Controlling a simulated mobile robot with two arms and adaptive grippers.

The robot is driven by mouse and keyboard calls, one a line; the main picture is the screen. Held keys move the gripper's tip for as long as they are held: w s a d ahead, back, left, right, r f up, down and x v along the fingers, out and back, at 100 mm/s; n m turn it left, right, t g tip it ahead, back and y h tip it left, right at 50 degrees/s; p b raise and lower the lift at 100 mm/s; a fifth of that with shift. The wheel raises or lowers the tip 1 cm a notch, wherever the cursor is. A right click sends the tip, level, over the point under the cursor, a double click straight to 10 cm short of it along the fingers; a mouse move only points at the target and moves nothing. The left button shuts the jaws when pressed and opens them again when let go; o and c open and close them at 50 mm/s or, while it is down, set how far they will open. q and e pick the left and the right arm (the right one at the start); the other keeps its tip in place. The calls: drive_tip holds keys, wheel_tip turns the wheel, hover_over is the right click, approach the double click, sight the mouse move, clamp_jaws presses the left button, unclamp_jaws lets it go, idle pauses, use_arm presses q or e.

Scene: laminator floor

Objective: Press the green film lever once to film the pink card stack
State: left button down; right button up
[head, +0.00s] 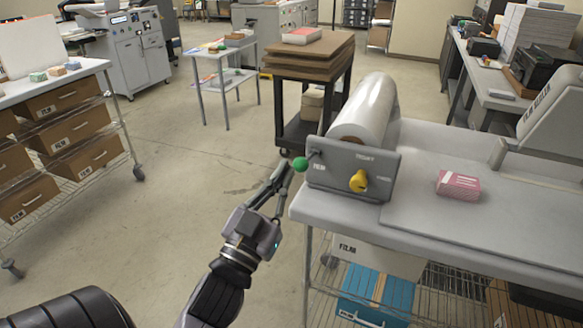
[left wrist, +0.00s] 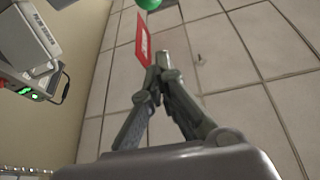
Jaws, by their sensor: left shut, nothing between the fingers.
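The green film lever (head: 300,164) is a round knob on a short rod at the left end of the grey control panel (head: 330,178), by the word FILM. It also shows at the top edge of the left wrist view (left wrist: 148,3). My left gripper (head: 284,168) is shut and empty, its tips just left of the green knob in the head view; I cannot tell whether they touch. The pink card stack (head: 458,186) lies on the grey table, right of the panel. My right gripper is not in view.
A yellow knob (head: 358,181) sits on the same panel, in front of a large film roll (head: 366,110). A dark cart with boards (head: 308,55) stands behind. A wire shelf with drawers (head: 60,100) stands at the left. The floor between is clear.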

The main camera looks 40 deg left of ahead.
use_arm(q)
wheel_tip(320, 180, up, 4)
drive_tip(key=p, duration=0.4)
hover_over(300, 158)
drive_tip(key=d, duration=0.2)
drive_tip(key=f, duration=0.1)
drive_tip(key=s+f, duration=0.1)
drive_tip(key=f, duration=0.1)
drive_tip(key=s+f, duration=0.1)
drive_tip(key=shift+a+f, duration=0.15)
drive_tip(key=shift+a, duration=0.15)
